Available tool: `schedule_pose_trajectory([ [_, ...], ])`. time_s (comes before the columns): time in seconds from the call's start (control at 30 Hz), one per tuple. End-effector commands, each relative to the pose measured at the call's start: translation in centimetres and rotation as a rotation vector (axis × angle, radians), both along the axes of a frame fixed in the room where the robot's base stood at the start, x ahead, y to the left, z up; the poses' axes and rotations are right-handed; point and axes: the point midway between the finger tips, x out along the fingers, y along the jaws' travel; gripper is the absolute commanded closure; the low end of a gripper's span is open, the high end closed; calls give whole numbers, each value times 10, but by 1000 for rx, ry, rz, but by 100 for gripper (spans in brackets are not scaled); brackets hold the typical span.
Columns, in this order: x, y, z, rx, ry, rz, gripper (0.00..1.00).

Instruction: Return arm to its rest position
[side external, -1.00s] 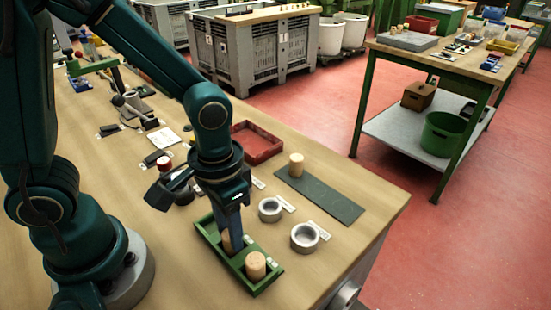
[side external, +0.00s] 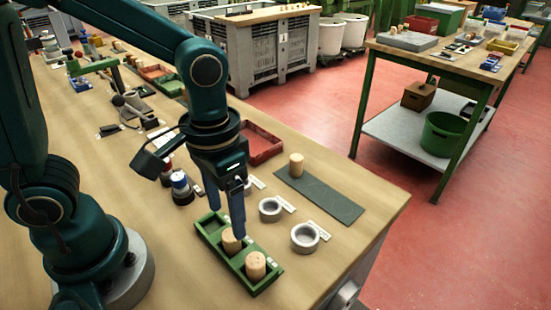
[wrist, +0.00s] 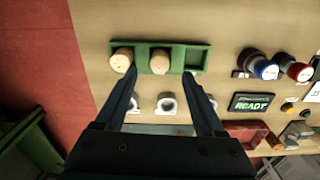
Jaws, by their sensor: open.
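Two corks stand in the tray: one in the near end compartment (side external: 255,266) and one in the middle compartment (side external: 231,243). The far end compartment is empty. The wrist view shows both corks, at the left (wrist: 122,60) and in the middle (wrist: 159,62), beyond the open fingertips (wrist: 160,72). A third cork (side external: 296,165) stands on the dark grey strip (side external: 330,199). My arm is bent over the bench.
Two grey rings (side external: 304,238) (side external: 270,210) lie right of the tray. A red tray (side external: 262,148) lies behind my gripper. Blue-topped and red-topped objects (wrist: 262,67) (wrist: 297,68) and a "READY" display (wrist: 251,102) are at the right in the wrist view. The bench's front-right area is clear.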

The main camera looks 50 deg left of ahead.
Motion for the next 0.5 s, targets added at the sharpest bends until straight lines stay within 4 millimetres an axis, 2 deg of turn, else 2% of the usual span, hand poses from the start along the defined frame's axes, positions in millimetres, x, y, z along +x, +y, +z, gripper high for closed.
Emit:
schedule_pose_trajectory([
  [0.37, 0, 1, 3, -1, -2, 4, 29],
  [0.5, 7, 6, 16, -16, -62, 37, 29],
])
